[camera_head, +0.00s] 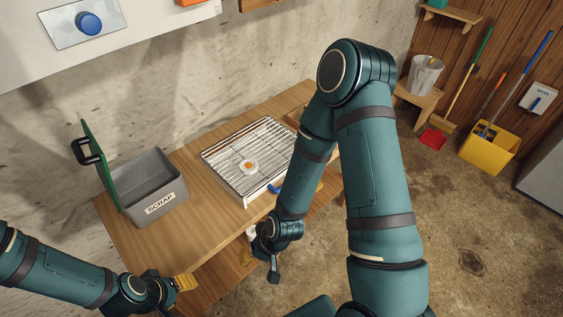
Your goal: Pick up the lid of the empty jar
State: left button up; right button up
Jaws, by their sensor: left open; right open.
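A small round white item with an orange centre (249,167) sits on the wire rack (225,150); I cannot tell whether it is a lid or a jar seen from above. A small white thing (251,231) shows at the table's front edge beside my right gripper, mostly hidden by it. My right gripper (259,263) is open, pointing down near the front of the table. My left gripper (180,285) is open at the table's front left corner, with nothing seen in it. No empty jar can be made out clearly; my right arm hides part of the table.
A grey scrap bin (148,184) with an open green lid (99,165) stands on the wooden table (150,243) at left. A blue item (275,188) lies by the rack's front edge.

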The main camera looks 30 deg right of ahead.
aim_at(248, 167)
jog(key=z, duration=0.6)
jog(key=i+l+z, duration=0.5)
jog(key=i, duration=0.35)
